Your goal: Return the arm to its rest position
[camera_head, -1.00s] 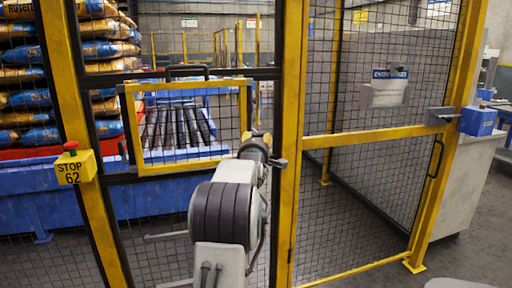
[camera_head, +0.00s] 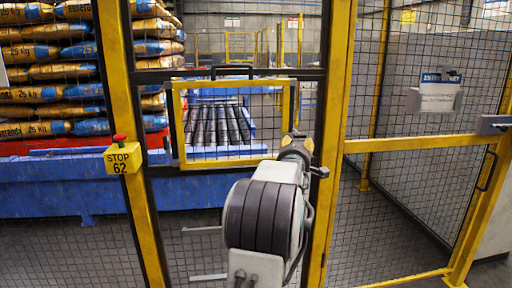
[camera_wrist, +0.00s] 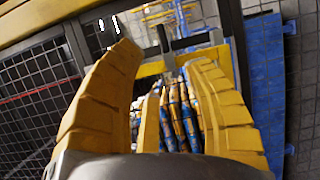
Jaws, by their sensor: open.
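My arm stands in the lower middle of the head view, in front of the mesh fence. Its end, my gripper (camera_head: 297,142), shows small at the far tip of the arm, in front of the right post of the hatch. In the wrist view my gripper (camera_wrist: 172,78) shows two yellow ribbed fingers spread apart, with nothing between them. Beyond the gap lie stacked sacks (camera_wrist: 180,115), seen at some distance and tilted.
A mesh fence with yellow posts (camera_head: 340,70) stands close ahead. It carries a yellow-framed hatch (camera_head: 178,120) and a red stop button on a yellow box (camera_head: 123,158). Behind it are a roller conveyor (camera_head: 215,125) and stacked sacks (camera_head: 75,50). A sign holder (camera_head: 437,98) hangs at right.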

